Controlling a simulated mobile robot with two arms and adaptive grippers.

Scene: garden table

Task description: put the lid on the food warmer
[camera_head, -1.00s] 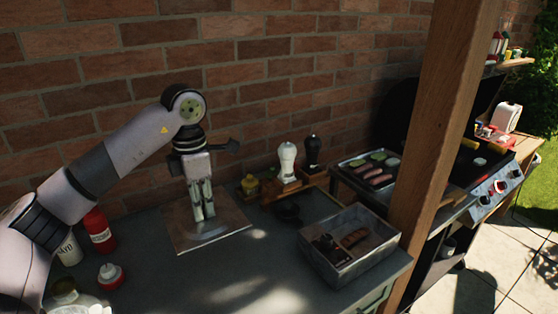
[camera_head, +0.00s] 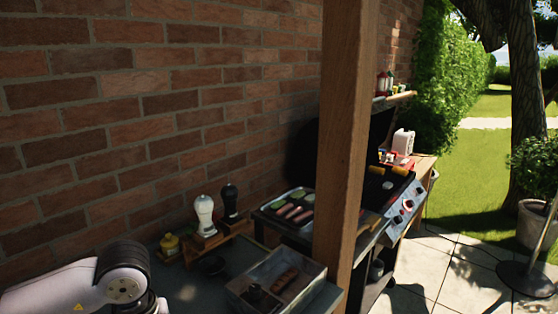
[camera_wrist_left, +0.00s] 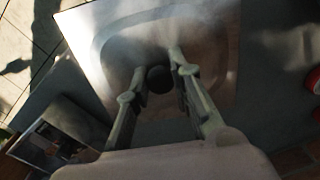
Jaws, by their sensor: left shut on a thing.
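The lid (camera_wrist_left: 215,25) is a shiny metal plate with straight edges, a rounded raised middle and a dark knob (camera_wrist_left: 160,78). My left gripper (camera_wrist_left: 158,68) is shut on this knob in the left wrist view. I cannot tell whether the lid is clear of the counter. The food warmer (camera_head: 241,299) is an open grey metal box at the bottom of the head view, with dark food inside. It also shows at the lower left of the wrist view (camera_wrist_left: 88,122), apart from the lid. My right gripper is not in view.
White (camera_head: 204,215) and dark (camera_head: 230,203) mills and a yellow jar (camera_head: 170,244) stand along the brick wall. A grill (camera_head: 395,200) and a food tray (camera_head: 290,210) are further right. Red bottles (camera_wrist_left: 314,82) edge the wrist view.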

